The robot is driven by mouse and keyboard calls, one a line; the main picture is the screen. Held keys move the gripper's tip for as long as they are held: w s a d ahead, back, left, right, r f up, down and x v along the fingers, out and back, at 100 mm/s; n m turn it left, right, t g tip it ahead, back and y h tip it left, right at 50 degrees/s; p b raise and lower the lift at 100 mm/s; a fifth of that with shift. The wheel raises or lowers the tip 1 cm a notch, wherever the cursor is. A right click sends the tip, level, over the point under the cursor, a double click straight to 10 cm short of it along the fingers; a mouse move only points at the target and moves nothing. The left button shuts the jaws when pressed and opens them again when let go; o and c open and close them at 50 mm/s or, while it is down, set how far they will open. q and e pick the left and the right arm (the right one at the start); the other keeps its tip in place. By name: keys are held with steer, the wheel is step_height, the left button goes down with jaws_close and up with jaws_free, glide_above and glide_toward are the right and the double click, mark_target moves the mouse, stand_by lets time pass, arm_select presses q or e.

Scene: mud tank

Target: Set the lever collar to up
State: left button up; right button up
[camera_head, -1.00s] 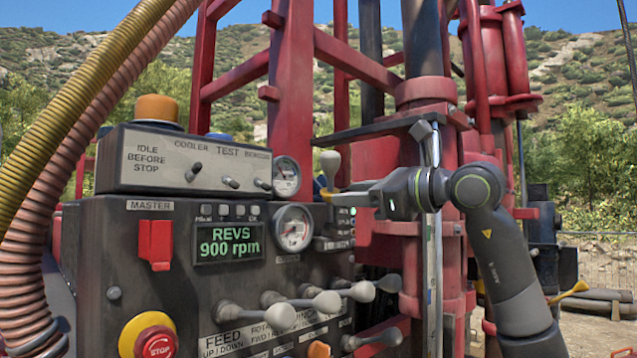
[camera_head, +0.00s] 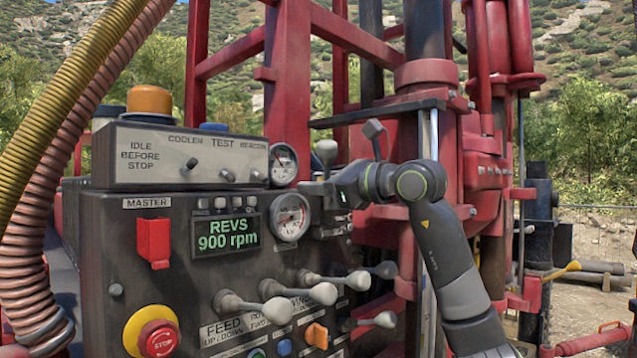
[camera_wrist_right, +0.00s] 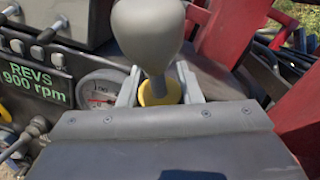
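The lever has a grey rounded knob (camera_head: 326,152) and stands upright behind the right end of the control panel. In the right wrist view the knob (camera_wrist_right: 148,28) sits above a yellow collar (camera_wrist_right: 158,93) on the lever's stem. My right gripper (camera_wrist_right: 159,86) has one finger on each side of the collar, with little or no gap. I cannot tell whether the fingers press on it. In the head view the right gripper (camera_head: 324,187) is just below the knob, and the collar is hidden there. My left gripper is not in view.
The control panel (camera_head: 120,250) has a pressure gauge (camera_head: 291,217) close to my right gripper. Several grey-knobbed levers (camera_head: 322,293) stick out below it. The red rig frame (camera_head: 289,90) stands behind. Corrugated hoses (camera_head: 60,150) hang at the left.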

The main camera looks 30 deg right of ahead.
jaws_close()
steer(key=shift+s+a+r+p, duration=0.1)
steer(key=shift+s+r+p, duration=0.1)
steer(key=shift+r, duration=0.2)
steer(key=shift+s+a+r+p, duration=0.1)
steer(key=shift+r+p, duration=0.1)
steer(key=shift+r, duration=0.2)
steer(key=shift+o, duration=2)
jaws_free()
steer(key=shift+d, duration=0.1)
steer(key=shift+o, duration=0.3)
steer(key=shift+a, duration=0.2)
